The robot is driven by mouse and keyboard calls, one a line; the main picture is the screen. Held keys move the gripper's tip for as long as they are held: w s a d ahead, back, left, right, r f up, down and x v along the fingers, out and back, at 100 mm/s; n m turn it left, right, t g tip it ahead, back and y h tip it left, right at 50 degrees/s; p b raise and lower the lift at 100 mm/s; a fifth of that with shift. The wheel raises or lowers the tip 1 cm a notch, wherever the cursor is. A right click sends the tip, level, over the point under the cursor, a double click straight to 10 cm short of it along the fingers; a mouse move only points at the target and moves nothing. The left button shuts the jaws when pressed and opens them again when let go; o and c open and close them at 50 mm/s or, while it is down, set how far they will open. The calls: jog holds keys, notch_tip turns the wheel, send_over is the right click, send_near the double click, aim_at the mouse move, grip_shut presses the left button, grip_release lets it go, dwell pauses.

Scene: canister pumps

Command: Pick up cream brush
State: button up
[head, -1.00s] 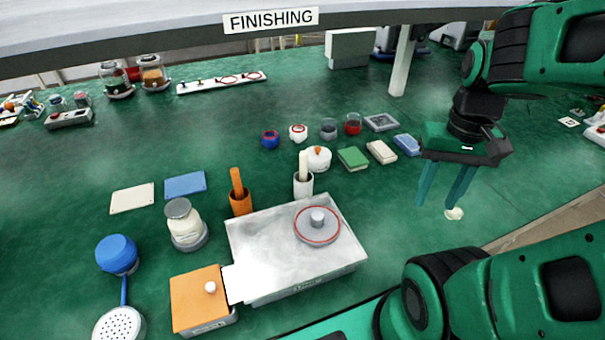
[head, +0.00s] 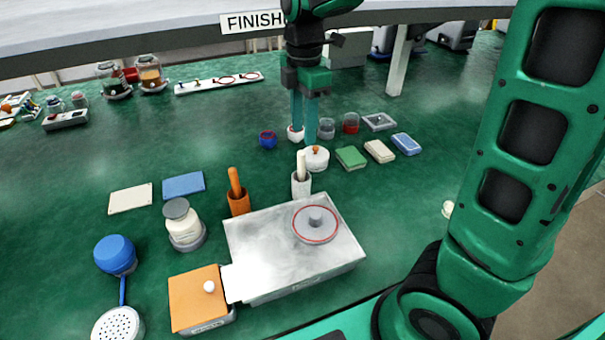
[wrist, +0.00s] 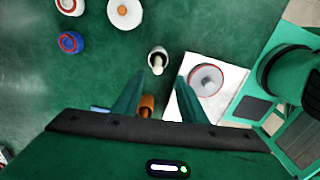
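The cream brush (head: 301,164) stands in a white cup (head: 302,188) behind the metal tray, its pale handle pointing up. In the wrist view the cream brush (wrist: 158,67) shows in its cup, between and just beyond my fingertips. My gripper (head: 304,138) is open and empty, pointing down above the counter. In the head view its fingertips appear just above the brush handle, and they are apart from it. The wrist view also shows the spread fingers of my gripper (wrist: 161,78).
An orange brush in an orange cup (head: 239,203) stands left of the cream one. A metal tray (head: 270,255) with a round grey lid lies in front. A white lidded pot (head: 317,160) is close behind right. Small jars and colored blocks (head: 352,158) stand farther back.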

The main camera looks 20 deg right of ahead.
aim_at(301, 161)
jog(key=shift+w+a+f+n, duration=0.1)
jog(key=shift+w+a+n, duration=0.2)
jog(key=shift+a+n, duration=0.15)
jog(key=shift+a+f, duration=0.1)
jog(key=shift+f, duration=0.25)
notch_tip(301, 161, down, 4)
jog(key=shift+f, duration=0.2)
jog(key=shift+d+f, duration=0.2)
jog(key=shift+f, duration=1.2)
jog(key=shift+d+f, duration=0.2)
jog(key=shift+f, duration=1.2)
jog(key=shift+c, duration=0.3)
grip_shut()
